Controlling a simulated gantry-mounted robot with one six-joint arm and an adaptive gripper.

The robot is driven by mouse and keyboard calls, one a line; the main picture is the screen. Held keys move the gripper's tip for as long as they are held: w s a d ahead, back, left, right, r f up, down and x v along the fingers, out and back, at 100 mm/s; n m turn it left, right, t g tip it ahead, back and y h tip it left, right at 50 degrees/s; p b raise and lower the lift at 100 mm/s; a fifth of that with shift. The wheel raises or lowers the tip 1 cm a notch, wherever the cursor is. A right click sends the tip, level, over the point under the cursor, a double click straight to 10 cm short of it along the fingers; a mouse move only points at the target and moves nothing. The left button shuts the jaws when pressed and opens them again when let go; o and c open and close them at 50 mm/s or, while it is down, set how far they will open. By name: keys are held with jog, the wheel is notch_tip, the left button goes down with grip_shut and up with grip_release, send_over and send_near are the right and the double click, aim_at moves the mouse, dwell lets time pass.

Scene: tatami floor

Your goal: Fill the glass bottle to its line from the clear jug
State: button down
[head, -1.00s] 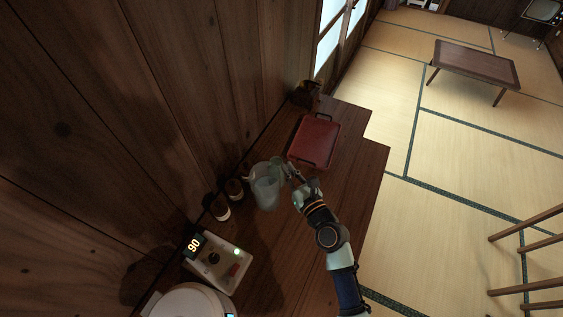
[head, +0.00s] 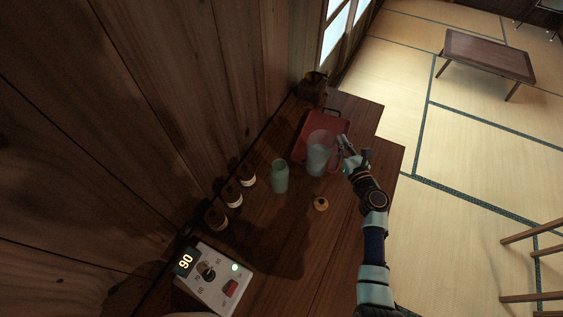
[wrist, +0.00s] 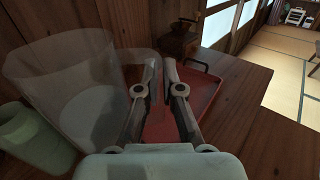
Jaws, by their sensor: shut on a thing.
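The clear jug (head: 320,146) is above the dark wooden counter, with pale liquid low inside. It fills the left of the wrist view (wrist: 62,75). My gripper (head: 344,150) is shut on the jug's handle, at the jug's right side; the fingers also show in the wrist view (wrist: 157,85). The jug looks roughly upright; I cannot tell whether it touches the counter. The pale green glass bottle (head: 280,178) stands upright to the left of the jug, apart from it. It shows partly at the wrist view's left edge (wrist: 30,132). Its line and fill level cannot be made out.
A red tray (head: 301,147) with handles lies behind the jug. A small yellow-brown cap (head: 321,204) lies in front. Several brown jars (head: 233,196) line the wall. A device (head: 212,280) reading 90 is at the near left. A dark pot (head: 312,88) stands at the back.

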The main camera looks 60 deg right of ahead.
aim_at(332, 139)
jog(key=shift+w+a+r, duration=0.1)
jog(key=shift+a+r, duration=0.05)
